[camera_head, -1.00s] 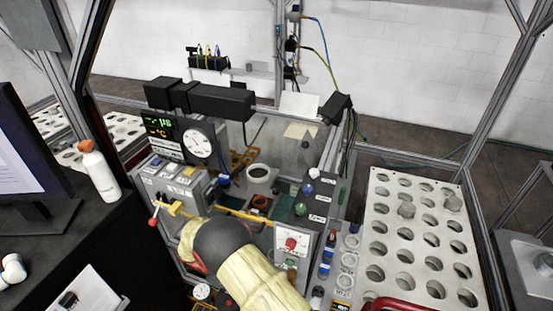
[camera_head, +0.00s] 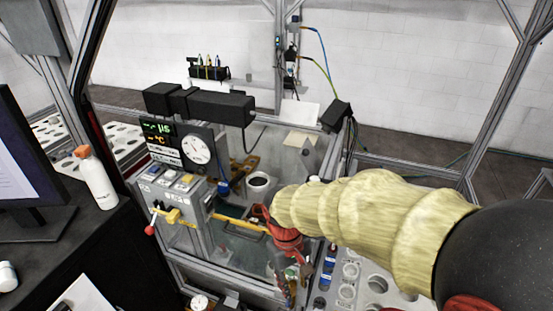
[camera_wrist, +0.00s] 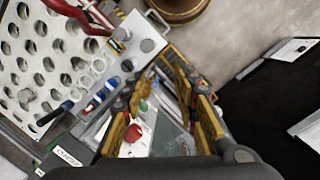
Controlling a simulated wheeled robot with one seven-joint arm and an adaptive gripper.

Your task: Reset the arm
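My arm (camera_head: 370,220), in a pale yellow sleeve, reaches in from the right in the head view. Its red wrist is over the front right part of the machine enclosure. My gripper (camera_head: 290,276) points down there, small and partly lost against the panel. In the wrist view my gripper (camera_wrist: 164,92) has its orange-padded fingers apart, with nothing visible held between them. Beyond the fingers is a white panel with a red knob (camera_wrist: 133,133). In the head view my arm covers that panel.
A control box (camera_head: 172,195) with a red-tipped lever (camera_head: 150,230) stands left of the gripper. A bottle (camera_head: 96,180) stands on the dark desk. A perforated rack (camera_wrist: 28,60) shows in the wrist view.

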